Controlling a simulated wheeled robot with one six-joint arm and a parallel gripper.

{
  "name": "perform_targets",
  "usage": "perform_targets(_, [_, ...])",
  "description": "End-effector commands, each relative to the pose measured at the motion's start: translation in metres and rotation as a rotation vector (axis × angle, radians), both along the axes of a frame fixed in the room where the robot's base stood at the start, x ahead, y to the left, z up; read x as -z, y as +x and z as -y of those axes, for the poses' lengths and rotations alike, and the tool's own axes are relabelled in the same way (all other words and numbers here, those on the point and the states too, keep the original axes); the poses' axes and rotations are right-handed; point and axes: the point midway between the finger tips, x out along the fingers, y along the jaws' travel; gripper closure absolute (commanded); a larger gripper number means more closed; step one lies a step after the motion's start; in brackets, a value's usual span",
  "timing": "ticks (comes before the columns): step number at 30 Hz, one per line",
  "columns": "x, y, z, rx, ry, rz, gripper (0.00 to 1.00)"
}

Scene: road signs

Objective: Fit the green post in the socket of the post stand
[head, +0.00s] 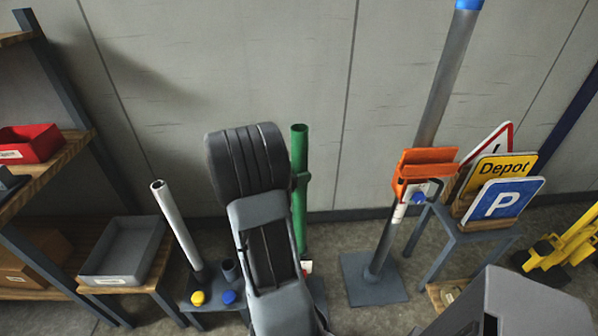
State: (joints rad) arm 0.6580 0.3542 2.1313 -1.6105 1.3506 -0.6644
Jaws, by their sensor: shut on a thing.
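The green post (299,150) stands nearly upright just right of my raised arm. The low dark post stand (209,317) shows left of my arm, with a yellow knob (198,298), a blue knob (229,297) and a short dark socket (231,270). A white-grey post (176,224) leans left in the stand's left part. My arm hides my gripper and part of the stand.
A grey tray (124,248) on a wooden stool and a shelf with a red bin (29,143) are left. A tall blue-topped grey post (447,75) with an orange bracket (428,163) stands right, beside a rack of signs including Depot (503,168). The wall is behind.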

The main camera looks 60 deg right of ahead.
Motion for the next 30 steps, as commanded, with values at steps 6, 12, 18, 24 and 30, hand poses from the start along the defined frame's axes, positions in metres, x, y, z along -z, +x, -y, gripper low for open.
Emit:
perform_targets(6, [0.022, 0.000, 0.000, 0.000, -0.002, 0.000, 1.00])
perform_targets(12, [0.039, 0.000, 0.000, 0.000, -0.002, 0.000, 1.00])
perform_targets(18, [0.049, 0.000, 0.000, 0.000, -0.003, 0.001, 1.00])
perform_targets(24, [0.051, 0.000, 0.000, 0.000, -0.004, 0.000, 1.00])
perform_targets(30, [0.051, 0.000, 0.000, 0.000, -0.003, 0.001, 1.00])
